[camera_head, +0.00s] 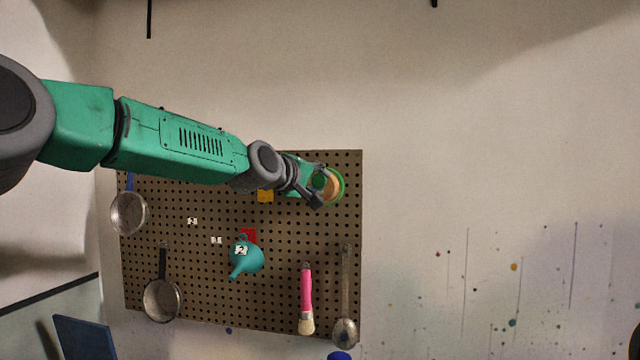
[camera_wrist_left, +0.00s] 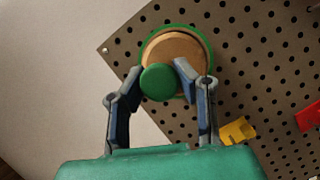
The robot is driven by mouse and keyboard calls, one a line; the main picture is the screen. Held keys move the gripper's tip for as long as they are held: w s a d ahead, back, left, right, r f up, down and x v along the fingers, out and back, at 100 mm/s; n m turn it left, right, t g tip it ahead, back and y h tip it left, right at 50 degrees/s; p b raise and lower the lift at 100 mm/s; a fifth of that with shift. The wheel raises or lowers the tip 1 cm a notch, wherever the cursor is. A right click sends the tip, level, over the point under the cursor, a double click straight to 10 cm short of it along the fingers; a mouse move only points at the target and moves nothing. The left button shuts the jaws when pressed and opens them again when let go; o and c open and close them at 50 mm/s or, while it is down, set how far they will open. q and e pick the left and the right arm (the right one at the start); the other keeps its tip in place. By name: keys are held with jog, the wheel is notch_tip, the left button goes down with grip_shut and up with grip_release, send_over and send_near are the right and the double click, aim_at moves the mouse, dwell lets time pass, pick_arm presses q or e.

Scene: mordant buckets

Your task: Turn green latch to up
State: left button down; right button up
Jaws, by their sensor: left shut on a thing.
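The green latch (camera_wrist_left: 158,82) is a round green knob in front of a tan wooden disc (camera_wrist_left: 172,46) with a green rim, at the pegboard's upper right corner. In the head view the green-rimmed disc (camera_head: 336,186) is partly hidden behind my left gripper (camera_head: 318,190). In the left wrist view, my left gripper (camera_wrist_left: 158,80) has its two fingers on either side of the green knob, shut on it. I cannot tell from these views which way the latch points. My right gripper is not in view.
The brown pegboard (camera_head: 210,285) holds strainers (camera_head: 128,212), a teal funnel (camera_head: 246,257), a pink brush (camera_head: 306,290) and a spoon (camera_head: 345,330). A yellow piece (camera_head: 265,196) and a red piece (camera_head: 249,235) sit below my arm.

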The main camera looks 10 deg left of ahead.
pick_arm(q)
jog(key=c, duration=1.4)
grip_release()
jog(key=shift+d+f, duration=0.1)
jog(key=shift+f, duration=0.45)
jog(key=shift+c, duration=0.2)
jog(key=shift+o, duration=1.3)
jog(key=shift+s+r, duration=0.1)
jog(key=shift+r, duration=0.15)
jog(key=shift+r, duration=0.1)
jog(key=shift+s+a, duration=0.1)
jog(key=shift+a, duration=0.1)
jog(key=v, duration=1.1)
jog(key=shift+s+a, duration=0.2)
jog(key=shift+s, duration=0.05)
jog(key=shift+d, duration=0.1)
